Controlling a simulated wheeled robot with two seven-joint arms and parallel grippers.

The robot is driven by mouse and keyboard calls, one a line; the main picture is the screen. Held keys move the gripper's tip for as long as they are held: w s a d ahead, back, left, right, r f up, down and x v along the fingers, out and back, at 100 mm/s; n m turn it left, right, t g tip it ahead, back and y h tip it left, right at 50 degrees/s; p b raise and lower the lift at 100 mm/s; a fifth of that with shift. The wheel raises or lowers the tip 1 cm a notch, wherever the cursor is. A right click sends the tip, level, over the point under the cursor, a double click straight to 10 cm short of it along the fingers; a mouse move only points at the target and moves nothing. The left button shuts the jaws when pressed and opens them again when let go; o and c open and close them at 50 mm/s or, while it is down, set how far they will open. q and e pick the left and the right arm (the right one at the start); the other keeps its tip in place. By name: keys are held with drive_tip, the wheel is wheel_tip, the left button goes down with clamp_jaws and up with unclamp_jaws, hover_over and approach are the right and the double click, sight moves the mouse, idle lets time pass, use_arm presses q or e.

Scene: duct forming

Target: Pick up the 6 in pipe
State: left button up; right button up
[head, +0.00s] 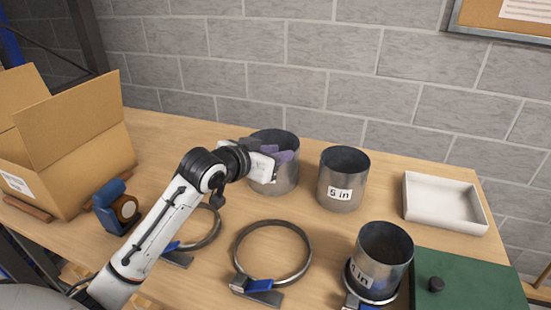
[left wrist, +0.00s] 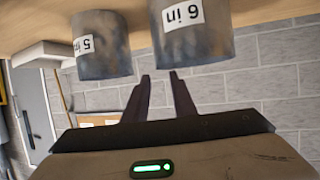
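The 6 in pipe (left wrist: 191,32) is a grey metal cylinder with a white "6 in" label, upside down in the left wrist view. In the head view the same pipe (head: 286,180) stands upright on the table, partly hidden by my left gripper (head: 270,154). My left gripper also shows in the left wrist view (left wrist: 160,76), its two dark fingers apart and nothing between them. Its fingertips are close to the pipe's rim; I cannot tell whether they touch it. My right gripper is not in view.
The 5 in pipe (head: 341,180) stands just right of the 6 in pipe. A smaller pipe (head: 382,258) stands inside a clamp ring at the front. Another clamp ring (head: 273,253) lies empty. A white tray (head: 444,203), green box (head: 462,283) and cardboard box (head: 75,140) flank the table.

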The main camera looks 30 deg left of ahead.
use_arm(q)
hover_over(287, 175)
drive_tip(key=w, duration=0.1)
wheel_tip(287, 175, down, 3)
drive_tip(key=shift+d+r+p, duration=0.15)
drive_tip(key=shift+r+p, duration=0.05)
drive_tip(key=shift+p, duration=0.15)
drive_tip(key=shift+c, duration=0.4)
